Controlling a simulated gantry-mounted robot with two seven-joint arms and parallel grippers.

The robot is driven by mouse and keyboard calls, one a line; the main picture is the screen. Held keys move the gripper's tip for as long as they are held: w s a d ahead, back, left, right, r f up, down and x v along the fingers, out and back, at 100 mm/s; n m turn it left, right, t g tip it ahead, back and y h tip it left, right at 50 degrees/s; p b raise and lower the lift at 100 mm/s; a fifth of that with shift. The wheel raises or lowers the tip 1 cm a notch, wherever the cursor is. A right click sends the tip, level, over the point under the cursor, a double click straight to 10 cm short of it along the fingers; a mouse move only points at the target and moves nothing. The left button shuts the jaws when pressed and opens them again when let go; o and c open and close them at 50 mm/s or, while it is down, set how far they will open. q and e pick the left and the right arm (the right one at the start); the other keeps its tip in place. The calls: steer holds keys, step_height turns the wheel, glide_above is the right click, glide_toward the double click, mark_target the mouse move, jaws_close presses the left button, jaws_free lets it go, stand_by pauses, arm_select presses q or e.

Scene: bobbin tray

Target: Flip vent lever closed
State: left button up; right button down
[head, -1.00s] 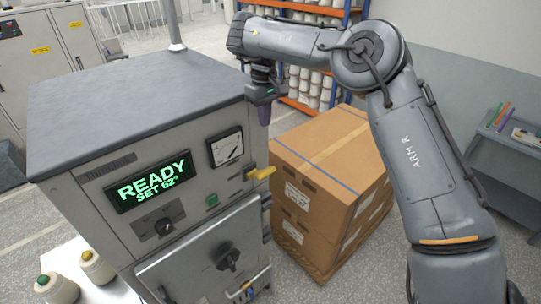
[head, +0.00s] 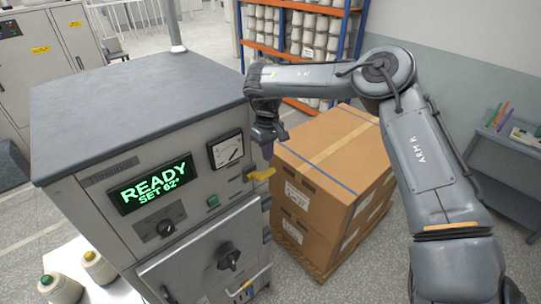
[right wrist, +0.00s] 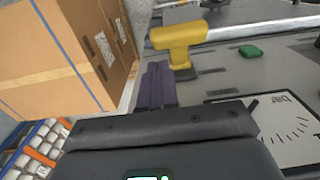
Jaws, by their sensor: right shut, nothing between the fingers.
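The yellow vent lever (head: 261,173) sticks out to the right from the front of the grey machine (head: 107,195), near its right edge and below the dial gauge. My right gripper (head: 268,151) is shut and empty, pointing down just above the lever in the head view. Its purple fingers (right wrist: 155,86) show pressed together in the wrist view, close beside the lever; I cannot tell if they touch it. My left gripper is out of view.
Stacked cardboard boxes (head: 330,160) on a pallet stand close to the machine's right side. The gauge (head: 226,149), green button (head: 213,201) and door knob (head: 229,257) are on the machine's front. Bobbins (head: 98,267) stand at lower left.

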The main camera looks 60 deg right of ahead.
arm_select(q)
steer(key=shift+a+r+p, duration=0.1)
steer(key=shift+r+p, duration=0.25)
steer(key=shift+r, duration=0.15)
arm_select(e)
steer(key=shift+s+a+f, duration=0.2)
steer(key=shift+s+f, duration=0.45)
steer(key=shift+f, duration=0.15)
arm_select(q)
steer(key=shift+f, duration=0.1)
